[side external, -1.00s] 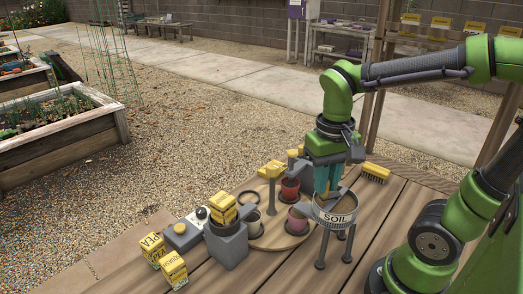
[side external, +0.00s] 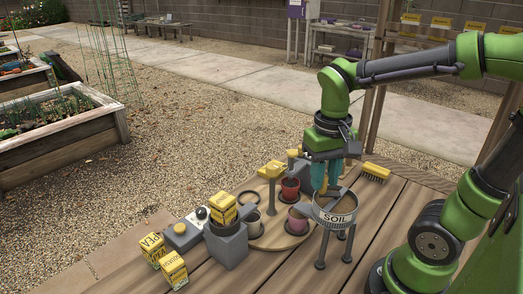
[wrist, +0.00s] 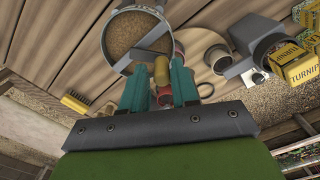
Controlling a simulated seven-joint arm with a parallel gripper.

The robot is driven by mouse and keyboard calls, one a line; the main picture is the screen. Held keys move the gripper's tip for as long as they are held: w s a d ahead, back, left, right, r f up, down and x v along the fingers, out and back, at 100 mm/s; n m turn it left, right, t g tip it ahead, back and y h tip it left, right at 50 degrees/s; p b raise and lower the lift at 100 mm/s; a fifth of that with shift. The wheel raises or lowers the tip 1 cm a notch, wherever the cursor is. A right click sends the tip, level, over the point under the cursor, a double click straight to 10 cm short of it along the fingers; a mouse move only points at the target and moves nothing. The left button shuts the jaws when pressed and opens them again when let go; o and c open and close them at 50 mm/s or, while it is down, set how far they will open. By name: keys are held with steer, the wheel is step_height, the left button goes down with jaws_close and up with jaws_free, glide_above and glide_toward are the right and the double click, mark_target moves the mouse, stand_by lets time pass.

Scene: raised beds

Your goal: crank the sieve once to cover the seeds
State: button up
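The sieve (side external: 334,216) is a round grey pan marked SOIL on legs, with brown soil inside. In the wrist view the sieve (wrist: 112,52) is at the top left. Its yellow crank knob (wrist: 161,71) stands at its near edge. My gripper (side external: 325,184) is pointed down at the sieve's rim. In the wrist view my gripper (wrist: 160,72) has its two teal fingers apart, one on each side of the knob, with a narrow gap showing. A dark red pot (side external: 297,220) stands left of the sieve on a round wooden turntable (side external: 275,240). The seeds cannot be made out.
Another red pot (side external: 290,188) and a grey pot (side external: 252,222) stand on the turntable. A grey hopper (side external: 229,245) and yellow seed boxes (side external: 173,270) are at the left. A yellow brush (side external: 375,173) lies behind the sieve. The deck's front right is clear.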

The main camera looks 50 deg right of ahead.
steer(key=shift+o, duration=1.3)
steer(key=shift+r, duration=0.1)
steer(key=shift+r, duration=3.4)
step_height(320, 180, down, 7)
steer(key=shift+s+a, duration=0.3)
steer(key=shift+a, duration=0.05)
